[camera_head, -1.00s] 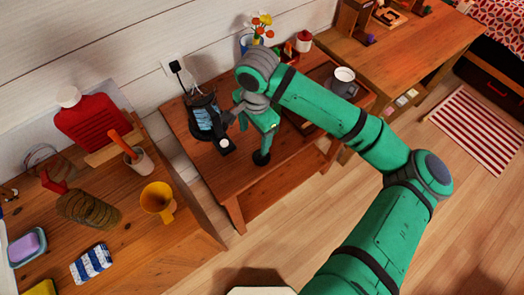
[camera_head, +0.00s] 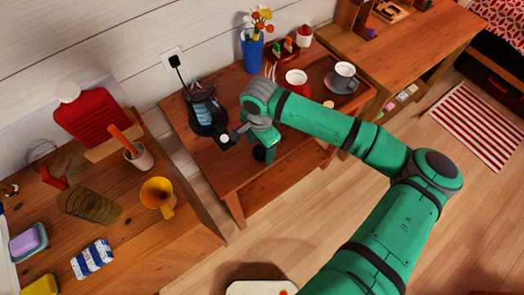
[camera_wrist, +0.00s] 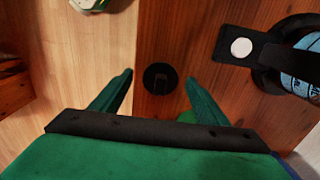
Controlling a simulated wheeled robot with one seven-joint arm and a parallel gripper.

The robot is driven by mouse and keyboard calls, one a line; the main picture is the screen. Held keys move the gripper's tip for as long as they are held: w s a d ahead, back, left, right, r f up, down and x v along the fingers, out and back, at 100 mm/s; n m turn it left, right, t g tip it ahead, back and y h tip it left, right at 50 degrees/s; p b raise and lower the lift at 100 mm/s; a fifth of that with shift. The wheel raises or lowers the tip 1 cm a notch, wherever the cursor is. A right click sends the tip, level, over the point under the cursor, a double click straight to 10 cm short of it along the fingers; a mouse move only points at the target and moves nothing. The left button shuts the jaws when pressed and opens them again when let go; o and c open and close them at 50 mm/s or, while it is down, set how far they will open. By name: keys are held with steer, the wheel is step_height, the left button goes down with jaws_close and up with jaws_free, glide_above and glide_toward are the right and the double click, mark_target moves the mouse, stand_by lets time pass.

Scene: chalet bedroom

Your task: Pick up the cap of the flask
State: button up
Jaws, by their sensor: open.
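A black round cap (camera_wrist: 153,77) with a small raised knob lies near the front edge of the small wooden table (camera_head: 243,190). It also shows in the head view (camera_head: 260,154), just below my gripper (camera_head: 262,145). In the wrist view my gripper (camera_wrist: 160,79) is open, with one green finger on each side of the cap, and nothing is held. I cannot tell whether the fingers are level with the cap. The black flask (camera_head: 204,108), with blue markings and a handle with a white button, stands to the left; its edge shows at right in the wrist view (camera_wrist: 299,68).
A blue vase (camera_head: 252,55), a red mug (camera_head: 296,81) and a tray with a grey cup (camera_head: 345,76) stand behind and right of the gripper. A yellow mug (camera_head: 157,196) stands on the left table.

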steer(key=shift+f, duration=0.45)
steer(key=shift+w, duration=0.1)
steer(key=c, duration=1.1)
steer(key=shift+a, duration=0.1)
